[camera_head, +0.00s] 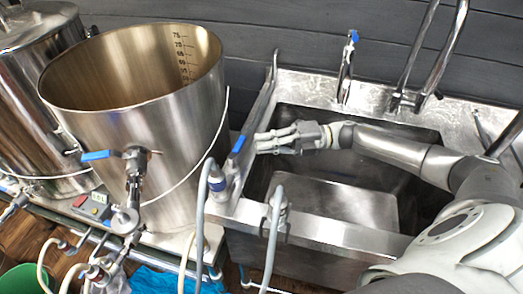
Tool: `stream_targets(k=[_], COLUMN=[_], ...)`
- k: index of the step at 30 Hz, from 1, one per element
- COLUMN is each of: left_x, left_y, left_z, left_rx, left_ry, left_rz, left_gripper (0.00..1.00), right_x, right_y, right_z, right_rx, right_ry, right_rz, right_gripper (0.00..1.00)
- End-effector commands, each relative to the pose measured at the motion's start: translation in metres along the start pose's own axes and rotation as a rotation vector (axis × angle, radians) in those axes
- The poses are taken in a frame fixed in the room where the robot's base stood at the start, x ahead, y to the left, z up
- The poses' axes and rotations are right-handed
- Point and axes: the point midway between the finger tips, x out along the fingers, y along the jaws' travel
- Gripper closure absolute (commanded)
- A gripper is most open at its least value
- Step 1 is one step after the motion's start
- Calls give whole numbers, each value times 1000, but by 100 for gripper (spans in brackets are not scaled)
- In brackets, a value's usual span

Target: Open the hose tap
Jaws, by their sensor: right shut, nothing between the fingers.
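A small blue lever (238,145) stands at the left rim of the sink, above a grey hose end with a blue band (217,181); these look like the hose tap. My right gripper (259,142) reaches in from the right over the sink, with its fingers pointing left. It is shut and empty. Its fingertips are just right of the blue lever; I cannot tell whether they touch it. Another tap with a blue top (348,62) stands at the back of the sink. My left gripper is not in view.
The steel sink (340,229) lies under my right arm. A large open steel pot (150,130) with a blue-handled valve (97,155) stands close on the left. A grey hose (274,225) crosses the sink's front edge. A tall faucet (410,60) rises at the back right.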

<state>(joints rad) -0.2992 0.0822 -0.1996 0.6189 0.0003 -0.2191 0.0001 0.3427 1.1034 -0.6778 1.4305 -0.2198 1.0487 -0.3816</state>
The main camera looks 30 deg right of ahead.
Motion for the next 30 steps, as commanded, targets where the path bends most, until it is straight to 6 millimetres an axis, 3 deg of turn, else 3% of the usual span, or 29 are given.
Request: stream_targets(k=[9,15,25,30], left_x=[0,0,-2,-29], left_y=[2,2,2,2], left_z=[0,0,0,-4], left_rx=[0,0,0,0], left_ry=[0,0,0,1], left_rz=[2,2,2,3], left_gripper=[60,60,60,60], right_x=[-69,-95,-102,-99], right_y=[-1,-1,2,27], right_z=[1,1,1,6], right_rx=[2,2,1,2], right_ry=[-4,-4,-3,-20], right_rz=[-3,-2,2,21], right_gripper=[100,100,100,100])
